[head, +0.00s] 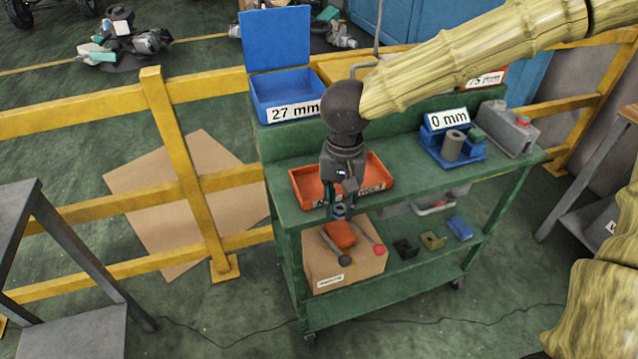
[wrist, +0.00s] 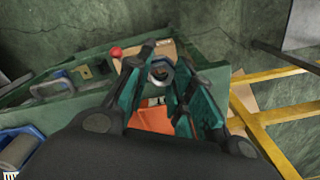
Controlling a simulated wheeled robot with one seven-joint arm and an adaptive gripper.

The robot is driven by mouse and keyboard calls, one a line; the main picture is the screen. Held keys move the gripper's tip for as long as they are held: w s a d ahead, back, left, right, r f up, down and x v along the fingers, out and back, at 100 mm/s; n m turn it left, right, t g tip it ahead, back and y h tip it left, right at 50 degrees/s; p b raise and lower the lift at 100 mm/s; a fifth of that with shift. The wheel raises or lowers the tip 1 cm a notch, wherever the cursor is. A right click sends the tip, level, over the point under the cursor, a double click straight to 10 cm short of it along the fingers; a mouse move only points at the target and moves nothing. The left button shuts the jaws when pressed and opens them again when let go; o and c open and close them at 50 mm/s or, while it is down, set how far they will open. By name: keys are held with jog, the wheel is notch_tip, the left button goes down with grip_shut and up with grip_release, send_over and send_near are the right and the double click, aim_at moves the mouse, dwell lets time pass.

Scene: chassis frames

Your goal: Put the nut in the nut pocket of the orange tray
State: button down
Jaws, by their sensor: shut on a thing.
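The orange tray (head: 301,187) sits on the green cart's top, partly hidden behind my gripper (head: 342,211) in the head view. White labels on its front are partly covered, and its pockets cannot be made out. My gripper points down at the cart's front edge, in front of the tray in the picture. In the wrist view my gripper (wrist: 165,70) is shut on a grey metal nut (wrist: 160,72), held between the teal fingertips. Part of the orange tray (wrist: 151,119) shows between the fingers there.
A blue bin labelled 27 mm (head: 283,92) stands at the back left. A blue fixture (head: 467,151) with a grey cylinder and a grey machine block (head: 508,131) are to the right. A cardboard box (head: 319,263) is on the shelf below. Yellow railings (head: 178,170) run behind.

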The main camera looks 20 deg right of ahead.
send_over(319, 185)
jog(key=shift+s+f+p, duration=0.25)
jog(key=shift+f+p, duration=0.15)
jog(key=shift+f, duration=0.2)
jog(key=shift+w+f, duration=0.15)
jog(key=shift+f, duration=1.65)
jog(key=c, duration=1.2)
grip_release()
jog(key=shift+f, duration=0.15)
jog(key=shift+c, duration=0.2)
notch_tip(319, 185, up, 12)
jog(key=shift+r, duration=0.2)
